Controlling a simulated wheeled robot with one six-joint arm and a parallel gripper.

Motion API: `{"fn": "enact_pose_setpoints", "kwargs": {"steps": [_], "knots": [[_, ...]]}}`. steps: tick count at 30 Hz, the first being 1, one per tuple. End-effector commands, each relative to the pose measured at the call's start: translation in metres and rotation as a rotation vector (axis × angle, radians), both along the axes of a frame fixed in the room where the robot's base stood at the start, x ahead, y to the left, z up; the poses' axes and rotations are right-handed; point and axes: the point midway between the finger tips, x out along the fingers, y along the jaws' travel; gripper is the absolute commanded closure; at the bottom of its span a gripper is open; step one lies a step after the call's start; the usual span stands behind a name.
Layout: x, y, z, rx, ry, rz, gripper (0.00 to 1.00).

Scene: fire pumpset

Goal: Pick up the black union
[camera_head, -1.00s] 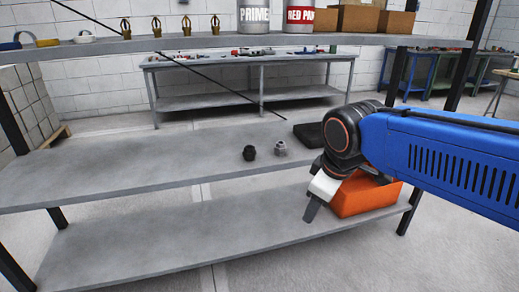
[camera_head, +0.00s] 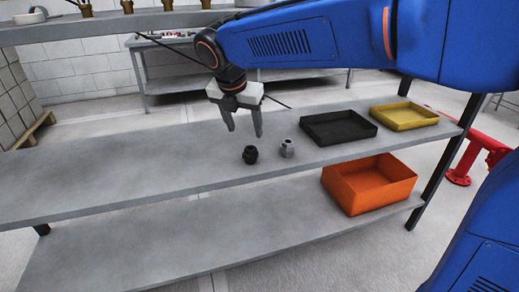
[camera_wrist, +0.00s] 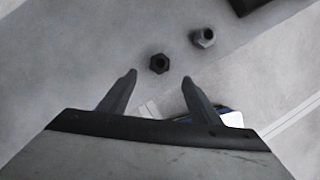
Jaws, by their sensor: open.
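The black union (camera_head: 250,155) stands on the middle shelf (camera_head: 130,165) of the grey rack. A grey metal union (camera_head: 287,148) stands just to its right. My gripper (camera_head: 245,132) is open and empty, above the shelf near the black union. In the wrist view the black union (camera_wrist: 159,63) lies just beyond the gap between my two open fingertips (camera_wrist: 160,75), showing its hexagonal end and dark hole. The grey union (camera_wrist: 203,38) is to its upper right there. Neither finger visibly touches either union.
A black tray (camera_head: 338,127) and a yellow tray (camera_head: 404,115) are on the same shelf to the right. An orange bin (camera_head: 369,183) sits on the lower shelf. The middle shelf's left side is clear.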

Motion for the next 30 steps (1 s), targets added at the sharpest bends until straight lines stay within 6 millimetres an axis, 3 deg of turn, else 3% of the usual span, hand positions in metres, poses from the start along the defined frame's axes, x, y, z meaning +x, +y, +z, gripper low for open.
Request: {"fn": "enact_pose_setpoints", "kwargs": {"steps": [5, 15, 23, 30], "knots": [[0.005, 0.009, -0.008, -0.024, 0.004, 0.05, 0.42], [0.023, 0.001, -0.054, -0.022, 0.005, 0.046, 0.42], [0.028, -0.003, -0.068, -0.021, 0.005, 0.044, 0.42], [0.038, -0.012, -0.097, -0.022, 0.005, 0.044, 0.42]]}}
